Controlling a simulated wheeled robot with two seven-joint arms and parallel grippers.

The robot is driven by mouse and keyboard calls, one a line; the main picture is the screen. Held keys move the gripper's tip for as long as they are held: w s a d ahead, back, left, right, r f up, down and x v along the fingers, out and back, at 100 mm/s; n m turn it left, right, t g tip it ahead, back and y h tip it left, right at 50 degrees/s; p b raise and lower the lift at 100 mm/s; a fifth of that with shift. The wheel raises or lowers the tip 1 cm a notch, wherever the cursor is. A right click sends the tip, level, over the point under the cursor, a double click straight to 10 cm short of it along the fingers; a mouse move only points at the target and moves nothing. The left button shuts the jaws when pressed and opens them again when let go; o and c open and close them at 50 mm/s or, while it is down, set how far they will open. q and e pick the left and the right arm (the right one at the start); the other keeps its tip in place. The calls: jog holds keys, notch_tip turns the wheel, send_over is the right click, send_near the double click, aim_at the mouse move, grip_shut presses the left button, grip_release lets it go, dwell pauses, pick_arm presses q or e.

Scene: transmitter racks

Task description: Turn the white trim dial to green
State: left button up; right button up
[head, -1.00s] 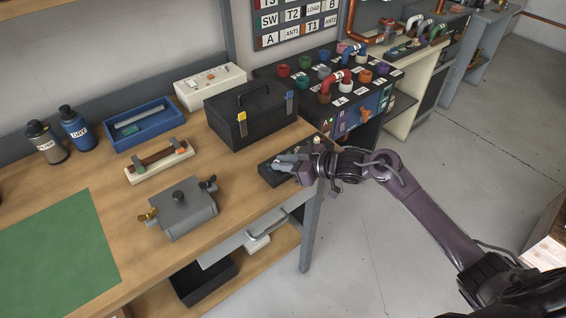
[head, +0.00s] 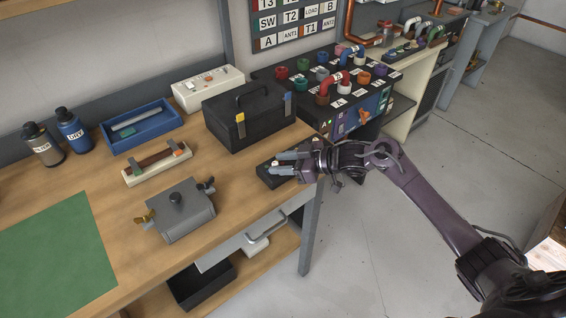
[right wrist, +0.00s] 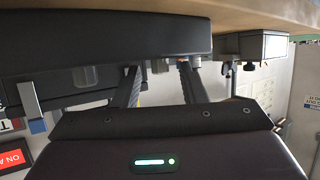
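A low black block (head: 266,179) sits at the front right corner of the workbench. My right gripper (head: 279,163) is over this block, with its two grey fingers apart and pointing left. A small pale spot between the fingertips may be the white trim dial, but it is too small to be sure. In the right wrist view the two dark fingers (right wrist: 159,80) are also apart, with a small whitish patch between them and a dark body close behind. The dial's setting and any green mark cannot be made out. My left gripper is out of view.
A black toolbox (head: 250,118) stands just behind the block. A grey box with knobs (head: 178,212), a red-brown bar on a white base (head: 157,166) and a blue tray (head: 141,127) lie to the left. A patch panel (head: 318,75) stands beyond the bench's right end.

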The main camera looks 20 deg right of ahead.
jog(key=b+v, duration=0.1)
jog(key=v, duration=0.7)
jog(key=shift+a, duration=0.1)
dwell(0.5)
